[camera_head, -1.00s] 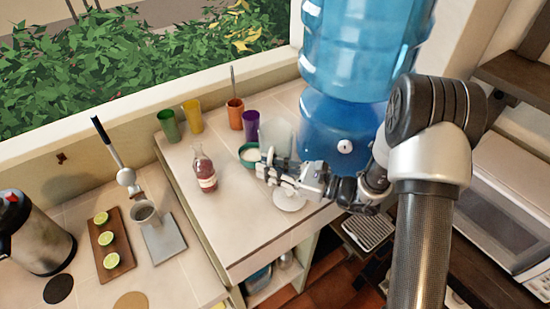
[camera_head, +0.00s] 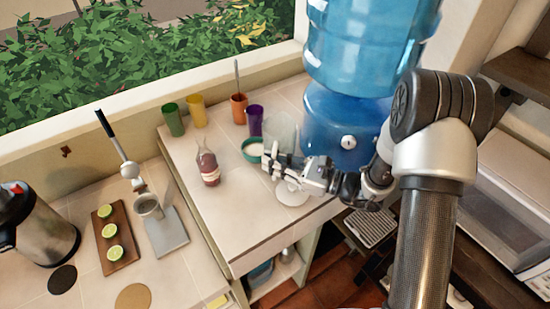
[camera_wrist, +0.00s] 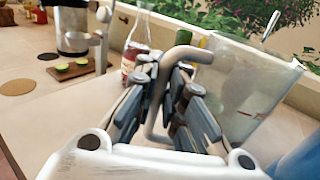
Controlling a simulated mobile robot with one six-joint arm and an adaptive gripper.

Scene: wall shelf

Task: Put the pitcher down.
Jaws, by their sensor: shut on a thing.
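The pitcher (camera_wrist: 242,85) is clear and see-through, with a grey handle (camera_wrist: 158,110) on its near side. In the wrist view my gripper (camera_wrist: 165,88) is shut on this handle, with the fingers on both sides of it.
A teal bowl (camera_head: 252,149) is close to the gripper, and a white round piece (camera_head: 292,193) lies below it. A red bottle (camera_head: 208,168) and several coloured cups stand to the left. The blue water dispenser (camera_head: 338,125) is close behind. The counter's front left (camera_head: 240,222) is clear.

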